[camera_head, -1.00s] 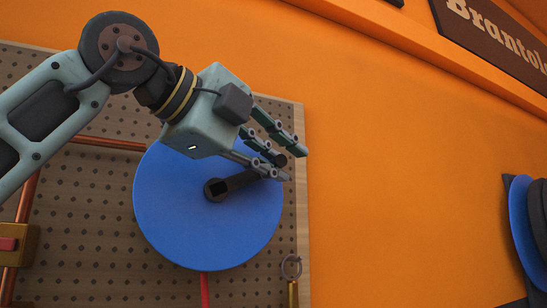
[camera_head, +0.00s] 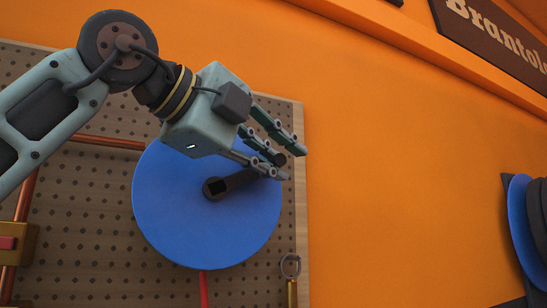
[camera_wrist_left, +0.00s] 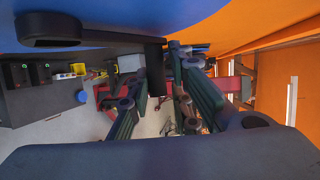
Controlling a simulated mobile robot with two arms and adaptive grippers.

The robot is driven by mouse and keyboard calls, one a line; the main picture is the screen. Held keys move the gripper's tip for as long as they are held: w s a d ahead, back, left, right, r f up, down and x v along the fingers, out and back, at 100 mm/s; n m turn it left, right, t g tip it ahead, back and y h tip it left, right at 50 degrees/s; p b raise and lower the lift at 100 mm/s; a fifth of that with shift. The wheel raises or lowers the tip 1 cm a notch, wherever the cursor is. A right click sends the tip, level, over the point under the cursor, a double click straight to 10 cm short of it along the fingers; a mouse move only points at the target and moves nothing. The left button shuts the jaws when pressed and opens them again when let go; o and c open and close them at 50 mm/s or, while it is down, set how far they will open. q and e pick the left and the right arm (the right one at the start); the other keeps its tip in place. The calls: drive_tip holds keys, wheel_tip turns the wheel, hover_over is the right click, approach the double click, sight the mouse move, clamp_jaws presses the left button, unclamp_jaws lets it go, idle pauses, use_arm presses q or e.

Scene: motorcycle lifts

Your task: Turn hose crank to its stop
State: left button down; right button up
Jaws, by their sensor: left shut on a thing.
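The hose reel is a large blue disc (camera_head: 205,235) on the pegboard in the head view. Its dark crank arm (camera_head: 236,183) runs from the hub near the disc's middle up and right toward the rim. My left gripper (camera_head: 278,160) comes in from the upper left and is shut on the crank's handle at the outer end. The fingers cover most of the handle. In the left wrist view, the crank arm (camera_wrist_left: 95,37) crosses below the blue disc, and the handle (camera_wrist_left: 154,67) stands between my left fingers. My right gripper is not in view.
The pegboard (camera_head: 90,210) carries copper pipes and a brass block with a red part (camera_head: 8,243) at left. A ring on a brass fitting (camera_head: 290,267) hangs at the lower right. Orange wall right of the board is bare up to another blue reel (camera_head: 522,225).

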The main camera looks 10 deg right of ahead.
use_arm(q)
drive_tip(key=c, duration=1.7)
unclamp_jaws()
drive_tip(key=v, duration=1.2)
